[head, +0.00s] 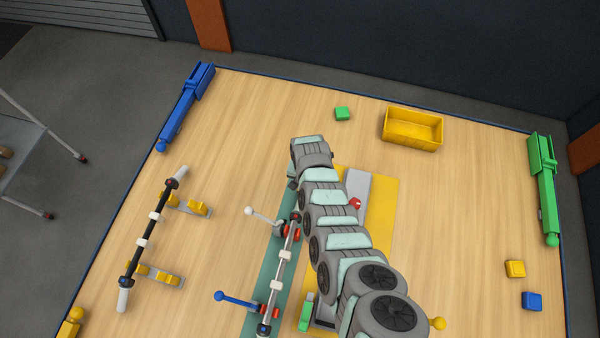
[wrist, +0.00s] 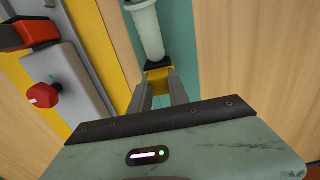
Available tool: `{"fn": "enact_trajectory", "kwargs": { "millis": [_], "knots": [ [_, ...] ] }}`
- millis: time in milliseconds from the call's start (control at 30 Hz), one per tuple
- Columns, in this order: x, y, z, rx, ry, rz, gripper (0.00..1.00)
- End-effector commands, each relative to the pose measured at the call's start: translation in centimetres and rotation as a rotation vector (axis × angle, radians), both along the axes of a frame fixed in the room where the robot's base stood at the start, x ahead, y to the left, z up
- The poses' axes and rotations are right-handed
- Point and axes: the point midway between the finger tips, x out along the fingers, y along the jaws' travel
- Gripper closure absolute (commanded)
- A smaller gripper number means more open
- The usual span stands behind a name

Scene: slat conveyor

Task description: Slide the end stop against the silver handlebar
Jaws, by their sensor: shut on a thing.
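The silver handlebar (head: 282,270) lies along the teal strip in the head view, with dark ends and pale bands. A pale tube end, apparently the same handlebar, shows in the wrist view (wrist: 147,30). My gripper (wrist: 161,88) is shut on a small yellow block, apparently the end stop (wrist: 160,74), over the teal strip. A black piece lies between the yellow block and the tube end; I cannot tell which it belongs to, or whether any gap is left. In the head view my arm hides the gripper and the end stop.
Clamps with a white-knobbed lever (head: 261,215) and a blue lever (head: 235,297) stand beside the handlebar. A grey box with a red button (wrist: 43,95) is on the yellow strip. A black handlebar (head: 147,235) rests on yellow supports at left. A yellow bin (head: 412,143) stands behind.

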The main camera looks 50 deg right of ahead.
Motion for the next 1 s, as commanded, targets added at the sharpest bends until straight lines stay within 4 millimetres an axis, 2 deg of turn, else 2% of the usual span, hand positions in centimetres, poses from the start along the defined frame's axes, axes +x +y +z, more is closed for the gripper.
{"fn": "enact_trajectory", "kwargs": {
  "millis": [200,233,500,833,1000],
  "knots": [
    [0.0,0.4,-0.1,0.009,0.004,0.003,1.00],
    [0.0,0.4,-0.1,0.009,0.004,0.003,0.77],
    [0.0,0.2,-0.1,0.006,0.004,0.002,0.56],
    [0.0,0.2,0.1,0.005,0.003,0.002,0.56],
    [0.1,0.1,1.0,0.001,0.000,0.003,0.56]
  ]
}}
